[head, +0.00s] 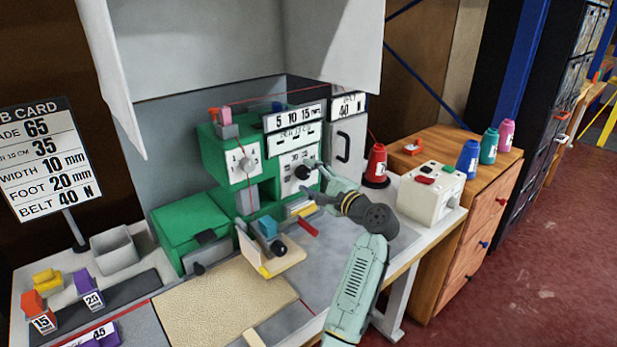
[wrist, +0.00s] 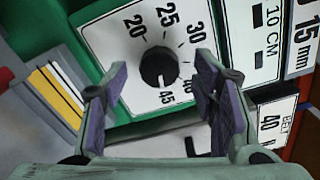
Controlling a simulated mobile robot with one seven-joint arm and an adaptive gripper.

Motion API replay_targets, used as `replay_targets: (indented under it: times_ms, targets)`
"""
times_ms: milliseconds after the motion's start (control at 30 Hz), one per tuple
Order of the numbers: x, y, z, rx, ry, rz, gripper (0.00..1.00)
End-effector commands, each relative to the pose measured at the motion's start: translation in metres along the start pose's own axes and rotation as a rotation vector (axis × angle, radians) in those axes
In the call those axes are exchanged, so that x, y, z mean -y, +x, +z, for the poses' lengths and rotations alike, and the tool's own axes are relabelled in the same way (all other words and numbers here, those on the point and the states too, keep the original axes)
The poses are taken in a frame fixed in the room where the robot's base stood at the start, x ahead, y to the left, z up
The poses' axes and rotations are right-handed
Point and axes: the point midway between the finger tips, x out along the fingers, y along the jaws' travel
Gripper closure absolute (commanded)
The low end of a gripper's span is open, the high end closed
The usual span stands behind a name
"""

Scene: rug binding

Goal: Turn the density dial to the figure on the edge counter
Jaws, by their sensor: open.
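The density dial is a black knob (wrist: 158,66) on a white plate with figures from 20 to 45. In the wrist view its white mark points down, near 45. In the head view the dial (head: 302,172) is on the front of the green machine (head: 213,150). My gripper (wrist: 160,72) is open, its two purple-padded fingers on either side of the knob; I cannot tell whether they touch it. In the head view my gripper (head: 316,187) is in front of the dial plate. A label reading 45 (head: 103,332), its word partly cut off, lies at lower left; I cannot tell if it is the edge counter.
A card (head: 44,160) at left lists 65, 35, 10 mm, 20 mm and 40 N. A white box (head: 432,194) and red cone (head: 376,163) stand right of the machine. A tan rug piece (head: 215,305) lies in front. A grey hood (head: 230,45) hangs above.

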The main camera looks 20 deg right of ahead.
Motion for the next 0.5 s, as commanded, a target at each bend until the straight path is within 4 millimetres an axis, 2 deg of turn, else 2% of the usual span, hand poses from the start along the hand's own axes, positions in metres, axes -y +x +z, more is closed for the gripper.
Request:
replay_targets:
  times_ms: [300, 500]
  targets:
    - [0.0, -0.067, -0.001, -0.003, 0.0, -0.001, 0.47]
    - [0.0, -0.098, 0.0, -0.001, 0.001, 0.0, 0.47]
